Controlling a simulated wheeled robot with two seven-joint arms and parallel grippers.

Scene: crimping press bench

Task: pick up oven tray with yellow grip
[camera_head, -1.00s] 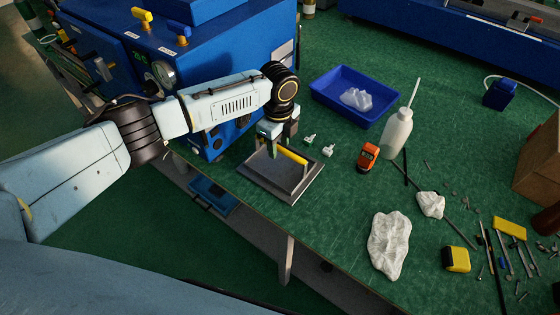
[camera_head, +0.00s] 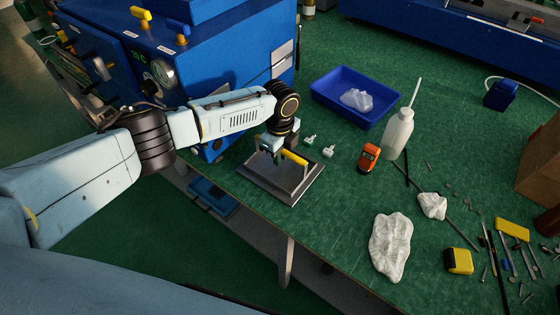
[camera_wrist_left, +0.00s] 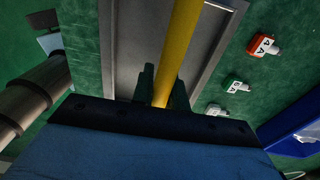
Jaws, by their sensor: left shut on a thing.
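The oven tray (camera_head: 286,190) is a grey metal tray with a raised rim, at the left edge of the green bench in the head view. Its yellow grip (camera_head: 295,158) stands above it. My left gripper (camera_head: 272,152) is at the grip's far end, shut on it. In the left wrist view the yellow grip (camera_wrist_left: 179,50) runs up from between the dark fingers, with the grey tray (camera_wrist_left: 130,40) behind it. I cannot tell whether the tray touches the bench. My right gripper is not in view.
A blue bin (camera_head: 330,101) with a white crumpled item, a white bottle (camera_head: 397,132) and an orange device (camera_head: 368,158) stand to the right. The blue press (camera_head: 215,60) stands behind my arm.

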